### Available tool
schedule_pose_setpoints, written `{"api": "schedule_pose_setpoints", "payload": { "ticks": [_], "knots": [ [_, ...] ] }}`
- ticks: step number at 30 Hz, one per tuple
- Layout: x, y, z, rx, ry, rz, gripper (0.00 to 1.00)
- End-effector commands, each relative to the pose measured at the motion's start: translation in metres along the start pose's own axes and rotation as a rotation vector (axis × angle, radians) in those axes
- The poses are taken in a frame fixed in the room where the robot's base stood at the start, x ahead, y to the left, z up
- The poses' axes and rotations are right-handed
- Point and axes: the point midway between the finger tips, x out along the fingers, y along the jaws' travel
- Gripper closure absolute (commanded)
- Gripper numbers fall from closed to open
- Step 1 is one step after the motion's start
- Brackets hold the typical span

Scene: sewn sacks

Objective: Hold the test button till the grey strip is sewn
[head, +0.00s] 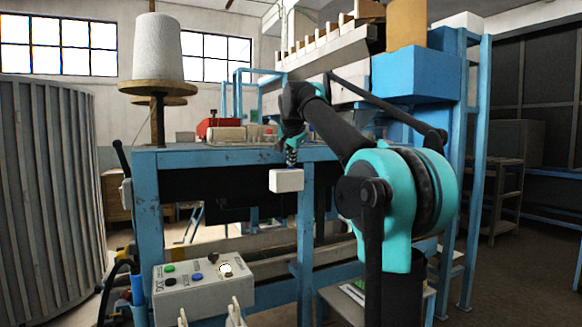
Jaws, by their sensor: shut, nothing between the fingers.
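My gripper (291,158) points down at the front edge of the blue sewing bench (220,156), and its fingers are shut and empty. A small white box (287,181) sits right below the fingertips; I cannot tell whether they touch it. A grey control box (203,290) stands low in front, well below and left of my gripper. It carries a green button (169,269), a blue button (197,277), dark knobs and a bright, lit round button (225,269). Its labels are too small to read, so I cannot tell which is the test button. I cannot make out a grey strip.
A large white thread cone (158,48) stands on a post at the left. A red item (217,128) lies on the bench. A ribbed grey drum (50,180) fills the left edge. A blue frame (474,150) and shelves (500,190) stand at the right.

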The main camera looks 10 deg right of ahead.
Motion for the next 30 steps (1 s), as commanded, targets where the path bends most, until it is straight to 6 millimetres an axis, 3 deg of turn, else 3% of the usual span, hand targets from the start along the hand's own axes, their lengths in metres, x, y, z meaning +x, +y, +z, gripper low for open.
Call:
{"api": "schedule_pose_setpoints", "payload": {
  "ticks": [30],
  "knots": [
    [-0.016,-0.012,-0.012,0.0,0.0,0.0,1.0]
  ]
}}
